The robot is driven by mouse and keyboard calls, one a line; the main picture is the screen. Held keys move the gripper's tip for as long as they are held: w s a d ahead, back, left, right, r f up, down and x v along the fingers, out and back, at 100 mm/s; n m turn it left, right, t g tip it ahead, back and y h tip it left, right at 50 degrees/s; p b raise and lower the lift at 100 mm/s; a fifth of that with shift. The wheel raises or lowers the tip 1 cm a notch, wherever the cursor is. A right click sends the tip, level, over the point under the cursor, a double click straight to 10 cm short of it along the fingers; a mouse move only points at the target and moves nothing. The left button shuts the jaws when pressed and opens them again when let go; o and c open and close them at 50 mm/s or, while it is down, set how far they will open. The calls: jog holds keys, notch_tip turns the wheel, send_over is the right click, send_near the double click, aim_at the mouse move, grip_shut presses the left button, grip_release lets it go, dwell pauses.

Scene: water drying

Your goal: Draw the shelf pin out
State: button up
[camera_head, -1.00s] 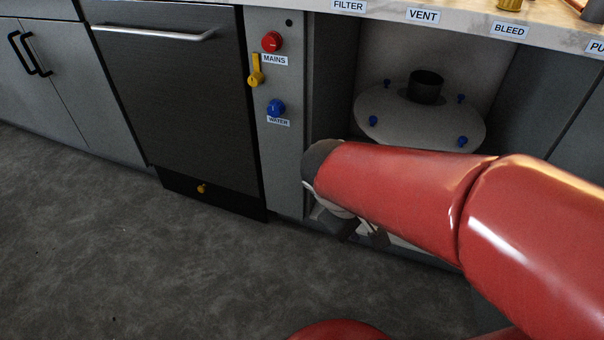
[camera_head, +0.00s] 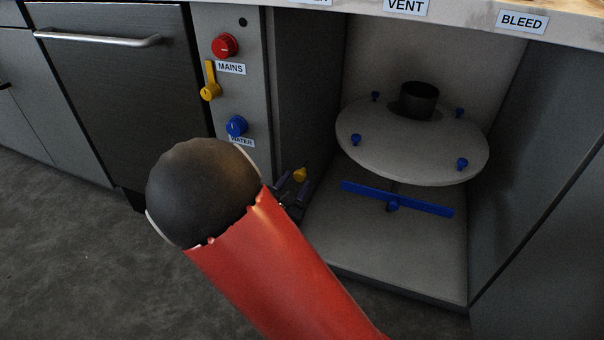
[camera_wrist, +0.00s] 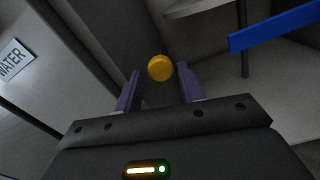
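The shelf pin appears to be a yellow round knob (camera_head: 300,174) low at the left inner side of the open bay. In the wrist view the yellow knob (camera_wrist: 160,68) lies between the lines of my two fingers, near their tips, with a gap showing on each side. My gripper (camera_wrist: 158,76) is open and empty, pointing at the knob. In the head view my gripper (camera_head: 293,188) is partly hidden behind my dark wrist and red arm. Whether the fingertips reach past the knob is not clear.
A round grey plate (camera_head: 415,150) with blue knobs sits in the bay above a blue bar handle (camera_head: 420,203). A panel on the left carries a red knob (camera_head: 225,45), a yellow lever (camera_head: 210,85) and a blue knob (camera_head: 236,125). The bay floor (camera_head: 400,255) is clear.

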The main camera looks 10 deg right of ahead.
aim_at(299, 178)
jog(key=x, duration=0.5)
